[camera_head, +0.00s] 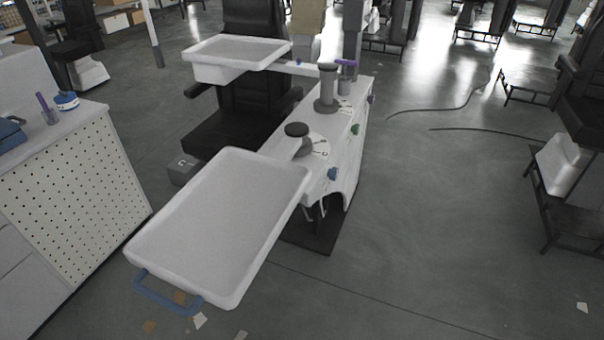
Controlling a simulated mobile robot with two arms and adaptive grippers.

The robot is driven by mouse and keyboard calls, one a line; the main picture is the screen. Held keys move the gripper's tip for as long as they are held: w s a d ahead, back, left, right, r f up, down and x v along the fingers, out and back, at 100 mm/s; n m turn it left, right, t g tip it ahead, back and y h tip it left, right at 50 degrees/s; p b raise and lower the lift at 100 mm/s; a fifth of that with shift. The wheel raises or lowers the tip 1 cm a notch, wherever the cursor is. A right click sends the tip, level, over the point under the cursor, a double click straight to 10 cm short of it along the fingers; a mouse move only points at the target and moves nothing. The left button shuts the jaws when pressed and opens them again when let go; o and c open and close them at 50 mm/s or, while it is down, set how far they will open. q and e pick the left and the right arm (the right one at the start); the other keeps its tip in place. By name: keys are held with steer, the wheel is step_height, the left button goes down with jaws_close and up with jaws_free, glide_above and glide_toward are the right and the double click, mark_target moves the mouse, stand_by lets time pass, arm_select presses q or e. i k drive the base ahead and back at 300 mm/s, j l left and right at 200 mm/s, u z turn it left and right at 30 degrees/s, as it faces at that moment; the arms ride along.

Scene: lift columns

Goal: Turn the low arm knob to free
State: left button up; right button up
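A white column unit stands mid-view, with its white top (345,112) facing up. A low dark round knob (297,130) sits on the near end, with small markings beside it. A taller grey post (327,88) stands farther back. On the right side are a blue knob (332,174), a green knob (355,129) and a small purple knob (370,98). The large lower tray (215,212) with a blue handle (167,293) reaches toward me from the near end. I cannot read the markings or tell which knob is the low arm's. Neither gripper is in view.
A smaller, higher white tray (235,51) extends left over a black chair (225,135). A perforated white cabinet (75,195) stands at left. Dark cables (440,110) lie on the floor. Floor right of the unit (430,220) is open. Scraps lie below the handle.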

mark_target(332, 172)
steer(key=i+l+u, duration=0.15)
steer(key=l+u, duration=0.25)
steer(key=i+l+u, duration=0.15)
steer(key=u, duration=0.25)
steer(key=i+l+u, duration=0.1)
steer(key=l+u, duration=0.75)
